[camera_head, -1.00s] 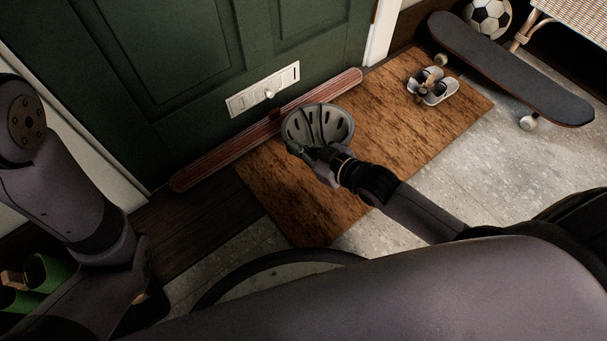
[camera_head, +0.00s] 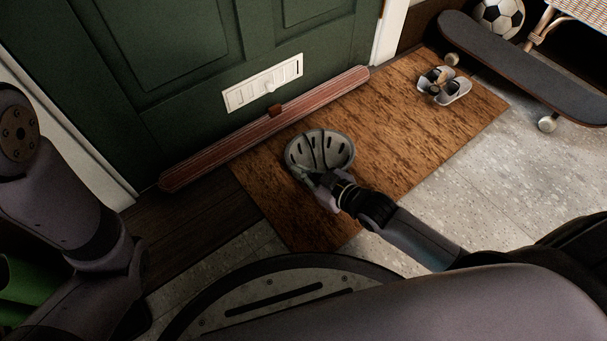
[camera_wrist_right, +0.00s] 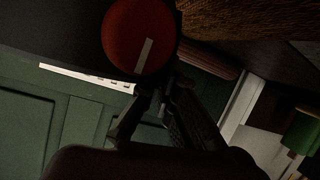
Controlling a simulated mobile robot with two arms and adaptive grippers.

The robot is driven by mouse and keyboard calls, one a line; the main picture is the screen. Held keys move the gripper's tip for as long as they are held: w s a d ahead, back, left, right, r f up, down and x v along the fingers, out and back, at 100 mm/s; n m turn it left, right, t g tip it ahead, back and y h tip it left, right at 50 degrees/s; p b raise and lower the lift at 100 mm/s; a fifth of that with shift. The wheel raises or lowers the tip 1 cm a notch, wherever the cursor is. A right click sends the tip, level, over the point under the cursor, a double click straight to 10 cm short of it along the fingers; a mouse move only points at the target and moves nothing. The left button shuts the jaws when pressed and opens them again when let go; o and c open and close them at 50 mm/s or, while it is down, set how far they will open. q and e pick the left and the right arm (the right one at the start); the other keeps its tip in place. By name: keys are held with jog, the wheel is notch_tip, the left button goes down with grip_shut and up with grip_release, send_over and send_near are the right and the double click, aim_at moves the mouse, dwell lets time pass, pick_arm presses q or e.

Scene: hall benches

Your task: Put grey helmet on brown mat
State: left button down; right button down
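The grey helmet (camera_head: 320,150) with dark vent slots is over the left part of the brown mat (camera_head: 400,115) in the head view. My right gripper (camera_head: 322,182) is at the helmet's near edge and appears shut on it. I cannot tell whether the helmet touches the mat. In the right wrist view my right gripper's dark fingers (camera_wrist_right: 158,108) meet below a red round patch (camera_wrist_right: 138,38) with a pale stripe; the dimness hides the exact contact. My left arm is at the left of the head view, with its gripper out of sight.
A pair of light sandals (camera_head: 444,86) lies on the mat's far right part. A skateboard (camera_head: 520,70) and a football (camera_head: 498,17) are beyond it. A reddish draught stopper (camera_head: 225,150) lies along the green door (camera_head: 150,60). Pale floor (camera_head: 465,165) is clear right of the mat.

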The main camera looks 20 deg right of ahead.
jog(key=shift+r, duration=0.1)
jog(key=c, duration=1.8)
grip_release()
jog(key=shift+s+d+r, duration=0.1)
jog(key=shift+s+r, duration=0.05)
jog(key=p+v, duration=0.7)
jog(key=v, duration=0.4)
jog(key=shift+s+p, duration=0.25)
jog(key=shift+p, duration=0.15)
